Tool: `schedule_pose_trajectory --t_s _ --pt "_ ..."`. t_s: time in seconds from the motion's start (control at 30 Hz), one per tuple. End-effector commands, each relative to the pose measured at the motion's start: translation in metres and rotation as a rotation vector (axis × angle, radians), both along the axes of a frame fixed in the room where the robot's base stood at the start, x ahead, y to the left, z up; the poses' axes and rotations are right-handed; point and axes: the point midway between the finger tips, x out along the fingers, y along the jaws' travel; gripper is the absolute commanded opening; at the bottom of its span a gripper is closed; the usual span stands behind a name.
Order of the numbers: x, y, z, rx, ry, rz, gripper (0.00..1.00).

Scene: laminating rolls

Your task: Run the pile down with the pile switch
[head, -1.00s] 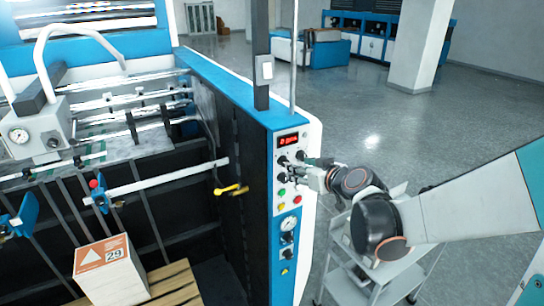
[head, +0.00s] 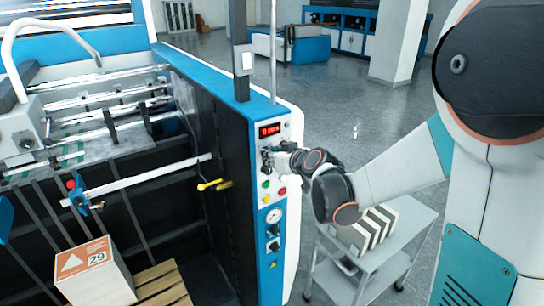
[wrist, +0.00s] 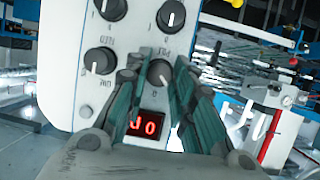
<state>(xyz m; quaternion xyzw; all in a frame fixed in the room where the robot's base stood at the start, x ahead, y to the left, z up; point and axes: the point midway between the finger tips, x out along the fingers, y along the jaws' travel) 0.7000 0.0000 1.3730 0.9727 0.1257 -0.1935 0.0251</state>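The control panel (head: 270,175) is a white upright face on the blue-edged machine side, with a red display, dark knobs and coloured buttons. My gripper (head: 268,150) is at the panel, just below the display. In the wrist view my gripper (wrist: 162,62) has its two fingers on either side of a dark round knob (wrist: 160,73) with a white pointer mark; its label is partly hidden and looks like "PIL". Whether the fingers touch the knob is unclear. The pile is a box (head: 97,277) marked 29 beside bare pallet slats (head: 160,283), lower left.
Other knobs (wrist: 99,61) sit close to the fingers, and the red display (wrist: 146,124) shows between them. A yellow handle (head: 210,185) juts from the machine side. A grey trolley (head: 400,220) with striped boxes stands right of the panel, under my arm. Open floor lies behind.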

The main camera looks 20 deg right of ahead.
Motion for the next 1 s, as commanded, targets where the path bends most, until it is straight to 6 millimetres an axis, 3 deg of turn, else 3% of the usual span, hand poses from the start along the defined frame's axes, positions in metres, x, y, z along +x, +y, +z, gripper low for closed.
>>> schedule_pose_trajectory --t_s 0.47,1.0 --pt "0.0002 -0.0012 -0.0009 0.051 0.016 -0.002 0.00" --pt "0.0013 -0.0047 -0.0032 0.441 0.143 -0.001 0.00"
